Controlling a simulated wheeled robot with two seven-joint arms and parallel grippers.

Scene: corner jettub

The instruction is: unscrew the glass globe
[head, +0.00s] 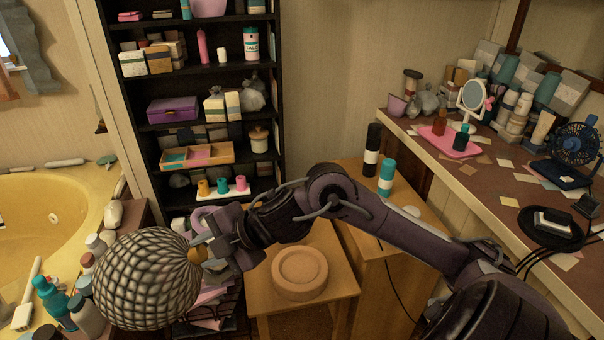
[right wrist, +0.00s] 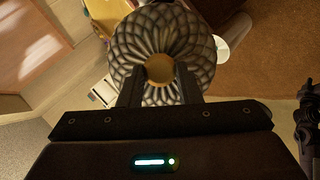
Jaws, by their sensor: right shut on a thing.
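The glass globe (head: 147,278) is a large grey ball with a quilted, net-like pattern, at the lower left of the head view. My right gripper (head: 205,253) is shut on it at its small brass-coloured neck, on the globe's right side. In the right wrist view the globe (right wrist: 160,28) lies straight ahead, its round amber neck (right wrist: 160,68) between the two dark fingers of my right gripper (right wrist: 160,88). No lamp fitting shows joined to the globe. My left gripper is not in view.
A round tan block (head: 300,273) sits on a low wooden stand (head: 337,292). Bottles (head: 85,313) crowd the yellow tub's edge (head: 90,183) beside the globe. A dark shelf (head: 193,82) stands behind. A cluttered counter (head: 478,182) is at right.

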